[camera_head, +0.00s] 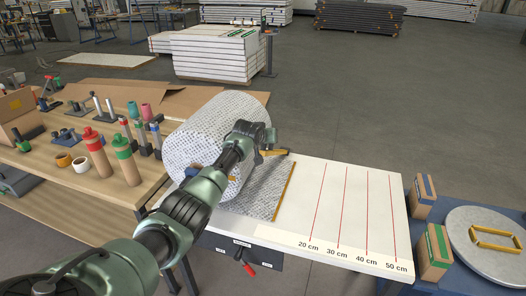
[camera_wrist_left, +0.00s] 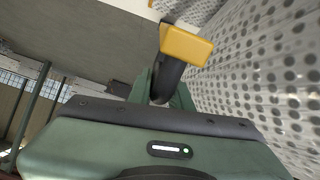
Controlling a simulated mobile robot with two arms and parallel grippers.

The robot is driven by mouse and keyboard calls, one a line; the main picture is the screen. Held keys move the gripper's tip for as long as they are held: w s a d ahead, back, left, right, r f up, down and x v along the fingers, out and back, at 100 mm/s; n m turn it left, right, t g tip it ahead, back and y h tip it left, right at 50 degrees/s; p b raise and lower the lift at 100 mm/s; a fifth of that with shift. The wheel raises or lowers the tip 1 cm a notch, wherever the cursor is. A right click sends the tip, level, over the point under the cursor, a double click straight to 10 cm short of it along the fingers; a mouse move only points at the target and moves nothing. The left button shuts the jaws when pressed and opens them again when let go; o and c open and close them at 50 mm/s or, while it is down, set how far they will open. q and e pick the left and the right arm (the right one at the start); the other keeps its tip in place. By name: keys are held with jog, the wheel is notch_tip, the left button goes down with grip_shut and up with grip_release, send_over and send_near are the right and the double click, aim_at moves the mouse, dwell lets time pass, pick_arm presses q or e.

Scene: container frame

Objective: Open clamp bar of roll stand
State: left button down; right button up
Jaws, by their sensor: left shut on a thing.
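The roll stand has a large roll (camera_head: 205,135) of white, dotted bubble-wrap-like material, with a sheet (camera_head: 262,188) drawn out flat over the white board. A yellow bar (camera_head: 285,190) lies across the sheet's right edge. A small yellow grip (camera_head: 274,153), seemingly the clamp bar's handle, shows at the roll's right side. My left gripper (camera_head: 268,142) is at this grip and shut on it. In the left wrist view the yellow grip (camera_wrist_left: 187,45) sits at the dark fingers, beside the roll (camera_wrist_left: 260,75). The clamp bar's remainder is hidden behind my arm and the roll. My right gripper is out of view.
The white board (camera_head: 350,205) with red length lines is clear. A red-handled lever (camera_head: 247,266) sits at its front. Bottles (camera_head: 96,152) and tools crowd the wooden table (camera_head: 50,165) at left. A blue table (camera_head: 415,265) at right holds small boxes and a round grey disc (camera_head: 490,250).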

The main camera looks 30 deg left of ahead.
pick_arm(q)
jog(key=shift+w+r, duration=0.35)
jog(key=shift+r, duration=0.15)
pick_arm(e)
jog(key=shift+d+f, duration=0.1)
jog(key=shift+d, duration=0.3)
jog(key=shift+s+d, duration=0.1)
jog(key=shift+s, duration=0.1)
pick_arm(q)
jog(key=c, duration=1.5)
grip_release()
jog(key=shift+o, duration=0.9)
jog(key=shift+w, duration=0.1)
jog(key=shift+s+d+r, duration=0.1)
jog(key=shift+s+r, duration=0.15)
jog(key=shift+s, duration=0.25)
jog(key=shift+b+v, duration=0.7)
jog(key=shift+v, duration=2.6)
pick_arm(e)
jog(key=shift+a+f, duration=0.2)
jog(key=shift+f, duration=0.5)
